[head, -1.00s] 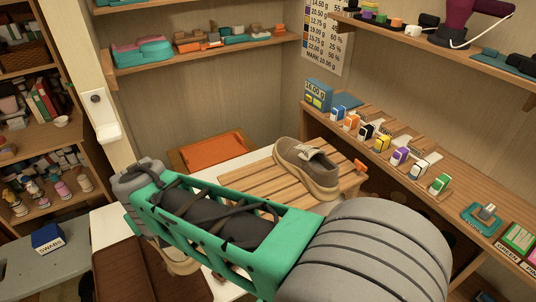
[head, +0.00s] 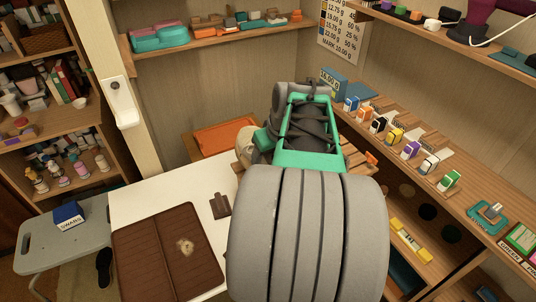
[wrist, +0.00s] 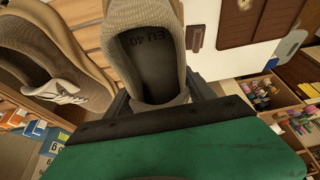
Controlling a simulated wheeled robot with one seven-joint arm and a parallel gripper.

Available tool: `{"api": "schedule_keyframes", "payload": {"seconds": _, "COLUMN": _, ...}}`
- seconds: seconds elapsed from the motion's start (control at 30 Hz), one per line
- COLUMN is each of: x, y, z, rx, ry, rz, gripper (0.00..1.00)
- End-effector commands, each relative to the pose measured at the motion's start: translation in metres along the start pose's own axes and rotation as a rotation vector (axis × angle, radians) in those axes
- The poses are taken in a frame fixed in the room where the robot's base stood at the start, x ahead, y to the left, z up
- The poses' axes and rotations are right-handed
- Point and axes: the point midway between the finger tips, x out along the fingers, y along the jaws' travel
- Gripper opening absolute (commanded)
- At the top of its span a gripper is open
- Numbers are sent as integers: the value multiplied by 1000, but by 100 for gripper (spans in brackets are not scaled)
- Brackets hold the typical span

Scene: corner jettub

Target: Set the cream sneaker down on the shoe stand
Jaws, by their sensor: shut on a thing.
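My gripper (wrist: 160,98) is shut on the heel end of the cream sneaker (wrist: 137,13), whose insole reads EU 40. In the head view the sneaker (head: 245,142) shows only as a pale bit left of my arm, and my gripper is hidden. The slatted wooden shoe stand (head: 241,170) is mostly hidden behind my arm; its slats (wrist: 87,22) show beside the held sneaker in the wrist view. A tan-brown shoe (wrist: 82,66) stands on the stand, left of the held sneaker there. I cannot tell whether the held sneaker touches the stand.
A white table (head: 145,190) carries a brown mat (head: 145,248) and a small brown block (head: 221,206). An orange tray (head: 225,138) lies behind. A wooden shelf (head: 452,205) with several small coloured boxes runs along the right. A grey stool (head: 45,245) stands at the left.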

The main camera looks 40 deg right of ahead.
Motion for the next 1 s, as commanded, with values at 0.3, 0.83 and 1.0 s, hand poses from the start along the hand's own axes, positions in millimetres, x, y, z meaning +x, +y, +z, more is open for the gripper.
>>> {"api": "schedule_keyframes", "payload": {"seconds": 0.3, "x": 12, "y": 0, "z": 7, "rx": 7, "ry": 4, "rz": -6, "gripper": 0}}
{"api": "schedule_keyframes", "payload": {"seconds": 0.83, "x": 57, "y": 1, "z": 25, "rx": 7, "ry": 4, "rz": -5, "gripper": 0}}
{"api": "schedule_keyframes", "payload": {"seconds": 1.0, "x": 59, "y": 1, "z": 26, "rx": 7, "ry": 5, "rz": -5, "gripper": 0}}
